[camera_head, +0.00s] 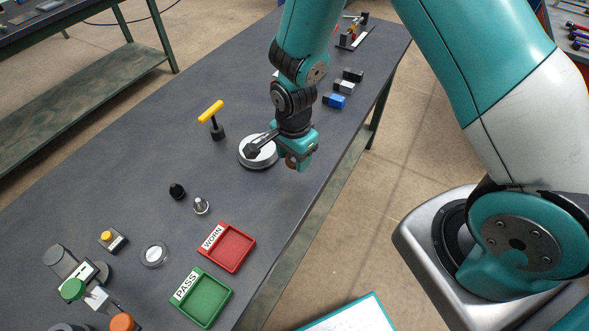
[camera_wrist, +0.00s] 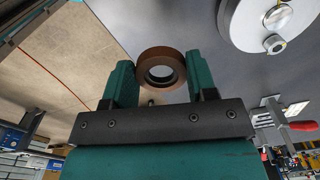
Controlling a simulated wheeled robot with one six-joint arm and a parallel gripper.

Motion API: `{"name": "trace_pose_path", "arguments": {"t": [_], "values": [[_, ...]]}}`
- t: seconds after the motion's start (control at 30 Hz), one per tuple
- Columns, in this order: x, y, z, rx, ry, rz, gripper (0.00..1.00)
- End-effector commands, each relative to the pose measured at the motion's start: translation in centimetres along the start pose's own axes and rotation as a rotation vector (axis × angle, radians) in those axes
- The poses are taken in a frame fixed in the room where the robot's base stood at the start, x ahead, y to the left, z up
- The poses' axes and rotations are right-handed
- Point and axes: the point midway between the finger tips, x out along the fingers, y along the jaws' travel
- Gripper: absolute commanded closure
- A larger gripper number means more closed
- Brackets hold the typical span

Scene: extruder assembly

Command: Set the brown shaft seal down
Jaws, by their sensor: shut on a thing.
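The brown shaft seal (camera_wrist: 161,54) is a ring with an open centre, seen between the two teal fingers of my gripper (camera_wrist: 156,80) in the wrist view. My gripper is shut on it. In the head view my gripper (camera_head: 297,163) hangs near the right edge of the dark table (camera_head: 130,165), and the seal (camera_head: 291,162) shows partly at its fingertips. The seal appears to be held above the surface; the exact height I cannot tell. A red tray marked WORN (camera_head: 228,249) and a green tray marked PASS (camera_head: 201,298) lie at the table's near end.
A round silver-white part (camera_head: 258,152) stands just left of my gripper. A yellow-handled tool (camera_head: 211,112) is behind it. Small black and silver parts (camera_head: 200,205) and a clear round dish (camera_head: 154,254) stand nearer. Blue, grey and black blocks (camera_head: 335,101) lie farther back. The left middle of the table is clear.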

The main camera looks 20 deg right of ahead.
Motion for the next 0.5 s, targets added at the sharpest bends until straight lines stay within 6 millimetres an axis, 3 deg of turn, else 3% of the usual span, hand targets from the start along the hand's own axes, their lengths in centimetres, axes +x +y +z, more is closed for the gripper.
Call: {"name": "trace_pose_path", "arguments": {"t": [0.1, 0.5], "values": [[2.1, 0.1, -0.1, 0.001, 0.000, 0.003, 0.70], [6.7, 0.1, -0.2, 0.004, 0.000, 0.002, 0.70]]}}
